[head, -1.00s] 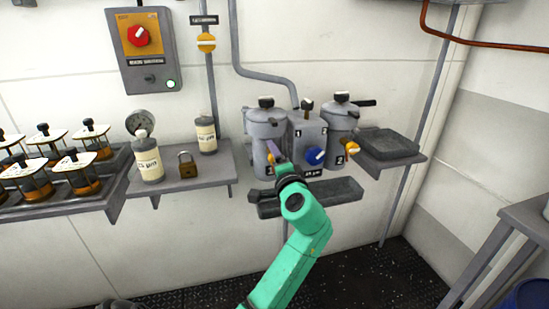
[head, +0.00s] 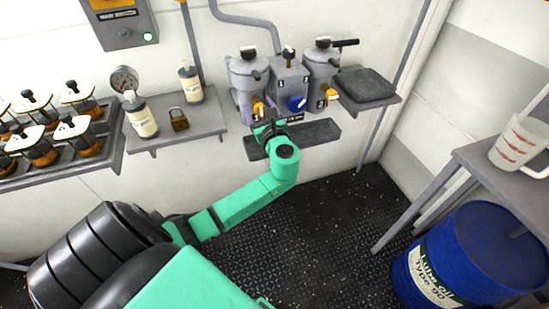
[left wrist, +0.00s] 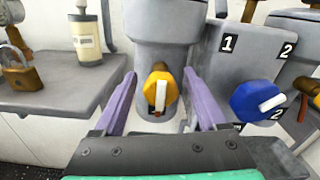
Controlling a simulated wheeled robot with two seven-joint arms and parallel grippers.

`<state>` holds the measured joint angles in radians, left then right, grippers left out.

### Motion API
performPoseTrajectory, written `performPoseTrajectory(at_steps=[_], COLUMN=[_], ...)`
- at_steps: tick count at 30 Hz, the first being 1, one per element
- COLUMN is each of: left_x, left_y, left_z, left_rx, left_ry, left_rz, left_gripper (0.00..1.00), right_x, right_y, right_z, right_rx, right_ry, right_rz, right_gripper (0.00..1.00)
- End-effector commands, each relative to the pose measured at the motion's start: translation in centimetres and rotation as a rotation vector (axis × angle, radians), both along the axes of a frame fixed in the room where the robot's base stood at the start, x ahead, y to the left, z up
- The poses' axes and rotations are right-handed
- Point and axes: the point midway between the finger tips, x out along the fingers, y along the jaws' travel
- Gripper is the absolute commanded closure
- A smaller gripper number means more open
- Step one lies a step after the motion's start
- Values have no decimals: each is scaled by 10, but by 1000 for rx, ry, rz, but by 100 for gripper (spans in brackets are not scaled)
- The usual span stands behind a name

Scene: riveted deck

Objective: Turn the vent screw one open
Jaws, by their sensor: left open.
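Vent screw one appears to be the yellow knob low on the front of the left grey filter canister (head: 249,76). In the left wrist view this yellow knob (left wrist: 157,88) carries a white, roughly upright mark. My left gripper (left wrist: 159,76) is open, with one purple finger on each side of the knob. I see gaps between fingers and knob; contact is not visible. In the head view the left gripper (head: 256,116) is at the foot of the left canister, with the yellow knob (head: 259,108) just above it. My right gripper is not in view.
A blue knob (head: 297,103) is on the middle block, and another yellow knob (head: 331,95) on the right canister. A dark tray (head: 318,134) lies below. A shelf (head: 205,124) with bottles and a padlock is left. A blue drum (head: 470,256) stands right.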

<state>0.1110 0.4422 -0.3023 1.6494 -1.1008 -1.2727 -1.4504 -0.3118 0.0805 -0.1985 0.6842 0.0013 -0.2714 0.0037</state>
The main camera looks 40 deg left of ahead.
Motion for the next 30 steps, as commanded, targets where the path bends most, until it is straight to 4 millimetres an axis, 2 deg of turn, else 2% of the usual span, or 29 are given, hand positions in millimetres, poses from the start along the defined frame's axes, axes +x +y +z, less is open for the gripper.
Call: performPoseTrajectory(at_steps=[3,17,24,30], left_x=[-17,-83,-59,-50], left_y=[-28,-121,-119,-118], left_z=[-4,-3,-57,-106], left_rx=[-14,-18,-144,-271], left_ry=[-12,-17,34,71], left_rz=[-5,-3,-69,-101], left_gripper=[26,26,26,26], right_x=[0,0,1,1], right_y=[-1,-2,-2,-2], right_z=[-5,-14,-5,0], right_rx=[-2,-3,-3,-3], right_ry=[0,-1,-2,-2], right_rz=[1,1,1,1], right_gripper=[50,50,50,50])
